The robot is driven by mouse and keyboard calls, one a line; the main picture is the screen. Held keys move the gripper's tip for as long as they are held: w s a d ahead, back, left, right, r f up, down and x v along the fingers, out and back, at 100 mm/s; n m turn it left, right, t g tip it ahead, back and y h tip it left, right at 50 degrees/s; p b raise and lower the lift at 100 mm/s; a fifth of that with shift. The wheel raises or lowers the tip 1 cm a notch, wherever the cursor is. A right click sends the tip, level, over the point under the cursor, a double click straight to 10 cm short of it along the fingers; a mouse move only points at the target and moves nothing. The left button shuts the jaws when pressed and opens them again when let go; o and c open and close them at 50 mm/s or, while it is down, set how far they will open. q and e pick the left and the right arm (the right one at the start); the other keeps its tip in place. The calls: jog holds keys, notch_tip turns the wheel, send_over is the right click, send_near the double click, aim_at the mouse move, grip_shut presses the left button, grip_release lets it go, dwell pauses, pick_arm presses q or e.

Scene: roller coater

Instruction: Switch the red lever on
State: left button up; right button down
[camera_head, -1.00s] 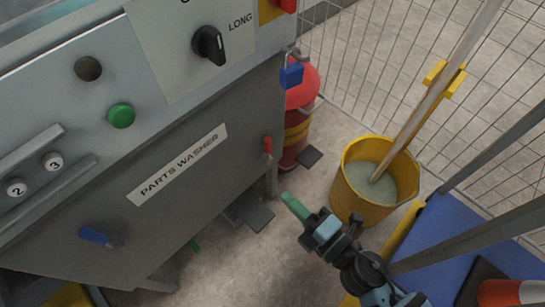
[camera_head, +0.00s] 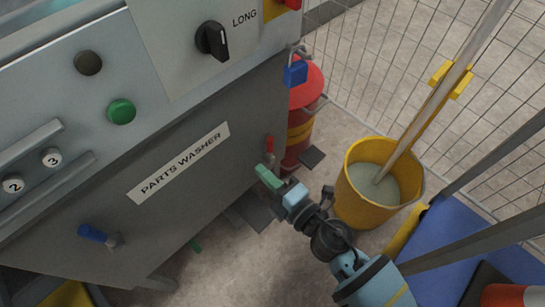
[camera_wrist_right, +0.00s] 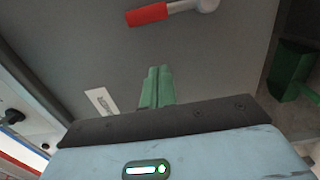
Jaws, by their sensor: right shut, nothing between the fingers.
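The red lever (camera_head: 269,145) is on the lower right part of the parts washer's front panel (camera_head: 190,215) in the head view. In the right wrist view the red lever (camera_wrist_right: 150,14) lies near the top, its red handle pointing left from a metal pivot. My right gripper (camera_head: 264,174) has green fingertips and sits just below the lever. In the right wrist view its fingers (camera_wrist_right: 157,84) are together and empty, with a gap to the lever. My left gripper is not in view.
A blue-handled valve (camera_head: 92,233) is on the panel's lower left. A red drum (camera_head: 299,125) stands behind the washer's corner. A yellow mop bucket (camera_head: 365,205) stands right of my arm. A wire fence (camera_head: 350,60) closes off the back.

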aim_at(270, 149)
jog(key=w, duration=0.3)
jog(key=shift+w+d+b, duration=0.1)
jog(key=shift+d+b, duration=0.2)
jog(key=shift+d, duration=0.05)
jog(key=shift+w+d, duration=0.35)
jog(key=shift+w, duration=0.15)
